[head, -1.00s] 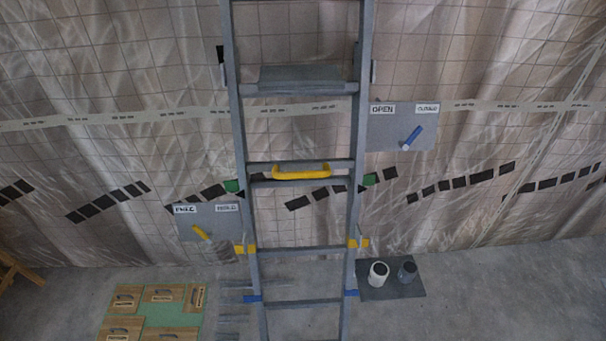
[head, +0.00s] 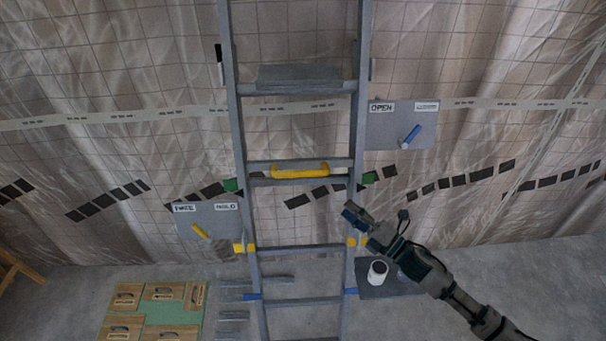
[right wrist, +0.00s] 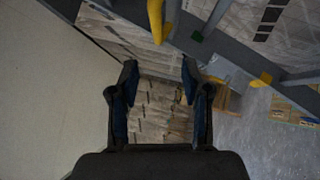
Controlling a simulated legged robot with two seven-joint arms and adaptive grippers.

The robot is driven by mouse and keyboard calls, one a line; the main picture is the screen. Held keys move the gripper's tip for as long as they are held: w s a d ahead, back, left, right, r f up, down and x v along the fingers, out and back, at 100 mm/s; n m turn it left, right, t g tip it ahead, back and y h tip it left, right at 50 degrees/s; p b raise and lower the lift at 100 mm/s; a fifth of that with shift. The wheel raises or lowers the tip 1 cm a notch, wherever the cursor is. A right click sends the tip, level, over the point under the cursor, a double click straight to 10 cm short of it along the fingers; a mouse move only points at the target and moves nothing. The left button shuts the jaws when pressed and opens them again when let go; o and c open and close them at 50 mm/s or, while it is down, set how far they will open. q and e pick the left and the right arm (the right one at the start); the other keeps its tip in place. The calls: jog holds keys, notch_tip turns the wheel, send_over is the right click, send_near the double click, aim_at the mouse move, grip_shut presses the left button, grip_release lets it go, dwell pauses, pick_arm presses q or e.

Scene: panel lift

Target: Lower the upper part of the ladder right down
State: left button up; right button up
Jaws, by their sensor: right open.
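The grey ladder (head: 363,60) stands upright in the middle of the head view. A yellow handle (head: 300,170) sits on one of its rungs, and yellow brackets (head: 245,248) mark the rails lower down. My right gripper (head: 350,213) is open and empty, just right of the ladder's right rail, below the handle's height. In the right wrist view the open fingers (right wrist: 158,80) have nothing between them; the ladder rail (right wrist: 225,50) and the yellow handle (right wrist: 156,20) pass above them. My left gripper is not in view.
A board labelled OPEN with a blue lever (head: 411,136) is right of the ladder. Another board with a yellow lever (head: 200,231) is at left. A white cup (head: 377,271) stands on a dark plate near my right arm. Wooden panels (head: 165,292) lie at lower left.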

aim_at(302, 175)
jog(key=p+x, duration=0.4)
jog(key=x, duration=1.3)
jog(key=shift+a+r, duration=0.25)
jog(key=shift+a, duration=0.15)
jog(key=shift+d, duration=0.1)
grip_shut()
